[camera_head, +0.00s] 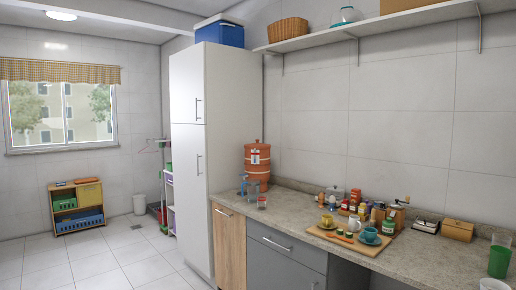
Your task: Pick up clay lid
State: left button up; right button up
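A terracotta-coloured clay water filter (258,172) stands upright at the left end of the counter, next to the tall white cupboard. A clay lid (257,146) of the same colour appears to sit on its top. The seam between lid and body is too small to make out clearly. Neither of my grippers is in view.
The stone counter (300,206) runs along the wall. A blue tap-like object (255,188) and a glass (262,202) are near the filter. A wooden board (336,236) with cups, jars and boxes crowd the middle. Open floor (110,262) lies left of the tall cupboard (206,150).

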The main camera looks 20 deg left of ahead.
aim_at(257, 143)
jog(key=i+j+u, duration=0.95)
jog(key=i, duration=0.5)
jog(key=i+u, duration=0.35)
jog(key=i, duration=0.45)
jog(key=i+z, duration=0.15)
jog(key=i, duration=0.35)
jog(key=i+j+z, duration=0.15)
jog(key=i, duration=0.3)
jog(key=i+j+z, duration=0.2)
jog(key=i, duration=0.3)
jog(key=i+j+z, duration=0.15)
jog(key=i, duration=0.35)
